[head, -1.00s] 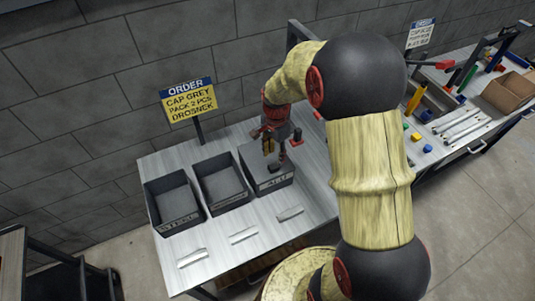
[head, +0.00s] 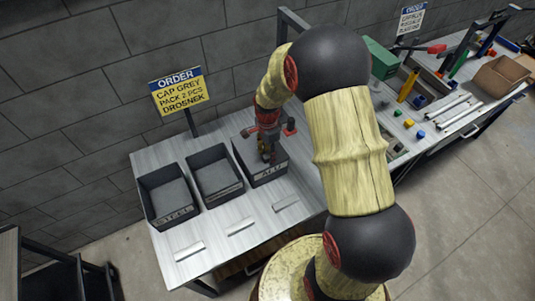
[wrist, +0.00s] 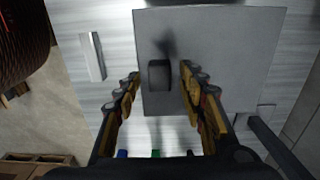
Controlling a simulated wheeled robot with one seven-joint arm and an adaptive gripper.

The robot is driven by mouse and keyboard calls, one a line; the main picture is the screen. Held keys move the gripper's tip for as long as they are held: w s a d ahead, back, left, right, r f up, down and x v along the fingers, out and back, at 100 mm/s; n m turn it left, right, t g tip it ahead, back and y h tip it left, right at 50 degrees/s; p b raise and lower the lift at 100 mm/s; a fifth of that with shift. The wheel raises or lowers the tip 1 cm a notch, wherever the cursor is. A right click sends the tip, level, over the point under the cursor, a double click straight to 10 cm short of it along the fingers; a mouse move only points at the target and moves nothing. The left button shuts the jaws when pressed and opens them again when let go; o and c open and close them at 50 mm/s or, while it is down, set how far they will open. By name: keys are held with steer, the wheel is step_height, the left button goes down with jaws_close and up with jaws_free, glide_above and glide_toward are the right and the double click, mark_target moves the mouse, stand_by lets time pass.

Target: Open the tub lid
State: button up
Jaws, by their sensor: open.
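The tub marked ALU (head: 268,174) is the rightmost of three dark tubs on the table. Its flat grey lid (wrist: 225,60) is on, with a small dark block-shaped handle (wrist: 159,75) near one edge. My gripper (head: 267,158) is over the lid, pointing down. In the wrist view my gripper (wrist: 161,74) is open, with one finger on each side of the handle and gaps between. I cannot tell how high the fingertips are above the lid. In the head view my gripper hides the handle.
Two open tubs, the one marked STEEL (head: 174,219) and a middle one (head: 220,192), stand to the left. Silvery pieces (head: 240,227) lie along the table's front. An order sign (head: 179,92) stands behind. A second bench (head: 455,110) with small parts is at right.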

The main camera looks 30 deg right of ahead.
steer(key=shift+f, duration=0.25)
steer(key=shift+c, duration=0.6)
jaws_close()
